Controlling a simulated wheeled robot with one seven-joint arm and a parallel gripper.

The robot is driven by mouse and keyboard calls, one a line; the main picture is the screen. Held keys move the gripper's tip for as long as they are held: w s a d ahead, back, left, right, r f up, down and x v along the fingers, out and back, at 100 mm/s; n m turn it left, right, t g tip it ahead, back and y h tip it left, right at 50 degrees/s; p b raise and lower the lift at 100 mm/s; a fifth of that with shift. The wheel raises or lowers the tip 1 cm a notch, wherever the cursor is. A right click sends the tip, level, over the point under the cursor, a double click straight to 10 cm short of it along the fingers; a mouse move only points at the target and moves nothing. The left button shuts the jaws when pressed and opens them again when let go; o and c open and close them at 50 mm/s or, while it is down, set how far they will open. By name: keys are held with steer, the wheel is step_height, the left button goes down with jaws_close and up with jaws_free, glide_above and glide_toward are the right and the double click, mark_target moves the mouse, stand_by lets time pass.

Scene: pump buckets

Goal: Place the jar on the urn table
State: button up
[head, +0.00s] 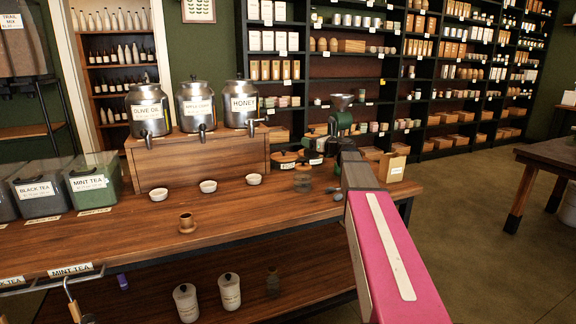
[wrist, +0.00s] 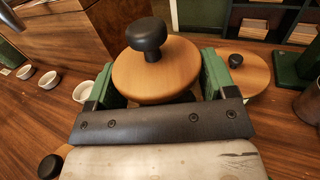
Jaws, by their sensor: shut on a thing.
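My gripper (wrist: 160,78) is shut on a jar with a round wooden lid (wrist: 145,82) and a black knob, its green fingers on either side of the lid. The jar's body is hidden below the lid, so I cannot tell whether it touches the wood. The urn table (head: 120,232) is a long wooden counter. Three metal urns stand on its wooden riser (head: 205,160), labelled olive oil (head: 147,110), an unclear name (head: 196,106) and honey (head: 240,104). In the head view my arm reaches the counter's right end, and the fingers cannot be made out clearly.
Another wooden-lidded jar (wrist: 248,75) stands close on the right. A black knob (wrist: 50,166) shows at lower left. Three white cups (head: 208,186) stand before the riser. A green grinder (head: 341,122) is behind my arm. The counter's front middle is mostly clear, with a small brown cup (head: 186,222).

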steer(key=shift+f, duration=4.35)
steer(key=o, duration=1.1)
steer(key=shift+f, duration=0.1)
steer(key=shift+s+d, duration=0.2)
steer(key=shift+s, duration=0.1)
steer(key=v, duration=1.1)
steer(key=shift+s+d, duration=0.1)
steer(key=shift+d, duration=0.05)
